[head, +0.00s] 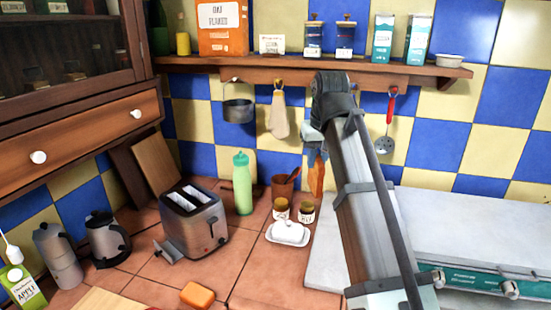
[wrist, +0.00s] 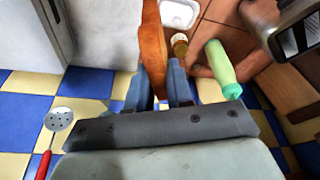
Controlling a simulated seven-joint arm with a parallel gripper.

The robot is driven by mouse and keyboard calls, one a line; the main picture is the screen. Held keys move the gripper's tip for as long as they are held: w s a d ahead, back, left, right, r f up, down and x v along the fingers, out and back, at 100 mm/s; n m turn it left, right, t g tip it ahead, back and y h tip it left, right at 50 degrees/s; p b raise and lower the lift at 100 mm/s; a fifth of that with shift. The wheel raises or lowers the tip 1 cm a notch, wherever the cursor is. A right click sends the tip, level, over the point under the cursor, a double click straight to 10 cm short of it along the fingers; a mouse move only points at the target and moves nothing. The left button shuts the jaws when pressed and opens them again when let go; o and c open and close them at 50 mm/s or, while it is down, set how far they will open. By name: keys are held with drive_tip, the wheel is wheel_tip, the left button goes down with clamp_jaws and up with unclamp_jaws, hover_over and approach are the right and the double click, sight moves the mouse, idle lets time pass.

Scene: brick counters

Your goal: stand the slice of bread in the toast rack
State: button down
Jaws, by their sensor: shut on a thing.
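The slice of bread, brown and seen nearly edge-on, is in my gripper (head: 315,157). The slice (head: 317,179) hangs below the fingers in the head view, over the counter in front of the tiled wall. In the wrist view the slice (wrist: 152,40) stands between the two blue fingers of my gripper (wrist: 160,75), which are shut on it, and reaches up past the top edge. I cannot make out a toast rack in either view. My arm hides part of the stove side in the head view.
A toaster (head: 194,222), a green bottle (head: 243,184), a brown pot (head: 285,190), two small jars and a white butter dish (head: 289,234) stand on the tiled counter. An orange block (head: 197,295) lies in front.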

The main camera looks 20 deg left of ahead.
drive_tip(key=s+d+r+m+h, duration=0.1)
drive_tip(key=s+d+r+m, duration=0.1)
drive_tip(key=d, duration=0.7)
drive_tip(key=s+d+r+m, duration=0.1)
drive_tip(key=d, duration=0.8)
drive_tip(key=s+a+f+n+y, duration=0.15)
drive_tip(key=s+a, duration=0.35)
drive_tip(key=a, duration=0.7)
drive_tip(key=s+a+f+n, duration=0.1)
drive_tip(key=s+a+n, duration=0.3)
drive_tip(key=a, duration=0.8)
drive_tip(key=s+a+f+n+y, duration=0.15)
drive_tip(key=s+a, duration=0.45)
drive_tip(key=a, duration=0.6)
drive_tip(key=s+a+f+n+g, duration=0.1)
drive_tip(key=s+a+f+n, duration=0.2)
drive_tip(key=s+a, duration=0.85)
drive_tip(key=s+a+f+n+g, duration=0.1)
drive_tip(key=s+a+f+n, duration=0.15)
drive_tip(key=s+a, duration=0.9)
drive_tip(key=s+a+f+n+g, duration=0.1)
drive_tip(key=s+a+f+n, duration=0.4)
drive_tip(key=s, duration=1.2)
wheel_tip(320, 180, down, 10)
drive_tip(key=a+m, duration=0.1)
drive_tip(key=shift+s+a+f, duration=0.1)
drive_tip(key=shift+f, duration=0.05)
